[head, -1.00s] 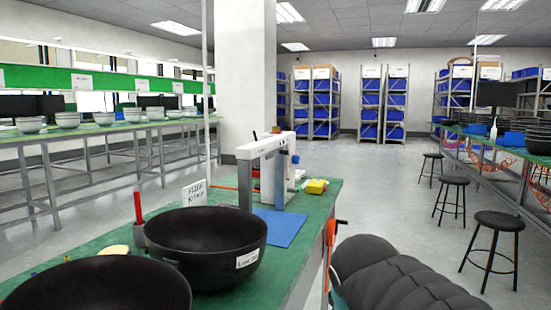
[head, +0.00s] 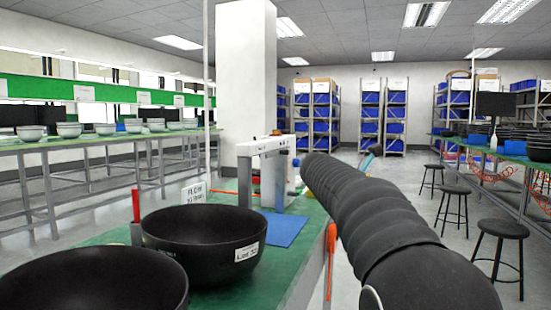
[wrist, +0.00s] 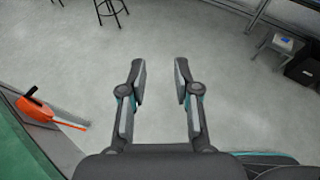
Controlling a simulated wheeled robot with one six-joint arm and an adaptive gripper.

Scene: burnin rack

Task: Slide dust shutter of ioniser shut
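No part in view can be clearly made out as the ioniser's dust shutter. A white arch-shaped frame (head: 278,146) stands on the green bench beside a blue mat; I cannot tell whether it is the ioniser. My gripper (wrist: 160,82) is open and empty in the wrist view, with its two fingers apart over bare grey floor. In the head view my dark ribbed arm reaches up along the bench's right side, and its far end is mostly hidden.
Two black bowls (head: 204,236) fill the near green bench (head: 275,262). A blue mat (head: 283,228) lies by the frame. An orange-handled item (head: 331,262) hangs at the bench's right edge and shows in the wrist view (wrist: 38,110). Stools (head: 500,240) stand right; the aisle floor is open.

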